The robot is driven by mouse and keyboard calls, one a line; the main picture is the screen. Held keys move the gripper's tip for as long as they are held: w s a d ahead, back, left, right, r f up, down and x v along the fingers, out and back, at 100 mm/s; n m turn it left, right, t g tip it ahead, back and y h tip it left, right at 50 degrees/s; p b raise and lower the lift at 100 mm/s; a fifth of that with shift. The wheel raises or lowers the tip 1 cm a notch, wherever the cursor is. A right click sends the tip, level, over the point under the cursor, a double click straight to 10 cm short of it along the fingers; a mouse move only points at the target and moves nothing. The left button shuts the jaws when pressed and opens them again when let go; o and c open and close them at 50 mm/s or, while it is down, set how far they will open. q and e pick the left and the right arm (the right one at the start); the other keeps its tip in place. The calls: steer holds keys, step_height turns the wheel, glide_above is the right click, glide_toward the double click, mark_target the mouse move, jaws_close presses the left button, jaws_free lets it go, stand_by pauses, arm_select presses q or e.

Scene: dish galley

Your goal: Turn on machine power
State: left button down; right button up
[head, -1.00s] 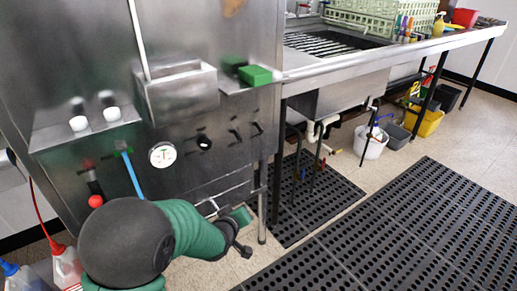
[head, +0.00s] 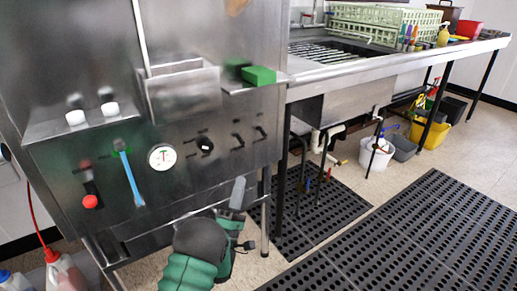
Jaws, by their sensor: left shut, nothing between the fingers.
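The steel dish machine (head: 110,240) fills the left of the head view. Its front panel carries a red-knobbed lever (head: 90,201), a blue handle (head: 131,183), a round white gauge (head: 161,157), a round black knob (head: 205,146) and two small dark switches, one nearer (head: 238,141) and one at the right (head: 261,131). I cannot read any power label. My left gripper (head: 239,185) is shut and empty, pointing up below the two dark switches and apart from them. My right gripper is out of view.
A green block (head: 259,75) sits on the machine's right ledge. A steel sink counter (head: 390,57) runs right, with a pale green rack (head: 365,24) on it. Black mats (head: 400,235) cover the floor. Bottles (head: 64,272) stand at lower left.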

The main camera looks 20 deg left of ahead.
arm_select(q)
steer(key=r+p+x, duration=0.1)
steer(key=p+x, duration=0.2)
steer(key=b, duration=0.4)
glide_toward(261, 133)
steer(key=w+a, duration=0.2)
steer(key=shift+a+r+h, duration=0.2)
steer(key=shift+a+h, duration=0.1)
steer(key=shift+a, duration=0.05)
steer(key=shift+w+d+r+b, duration=1.05)
steer(key=shift+d+r, duration=0.1)
steer(key=shift+w+d+r, duration=0.2)
steer(key=shift+r, duration=0.1)
steer(key=shift+s+r+n+y+p, duration=0.1)
steer(key=shift+r+n+y+p, duration=0.1)
steer(key=shift+n+y+p, duration=0.4)
steer(key=shift+d+g, duration=0.1)
steer(key=shift+g, duration=0.2)
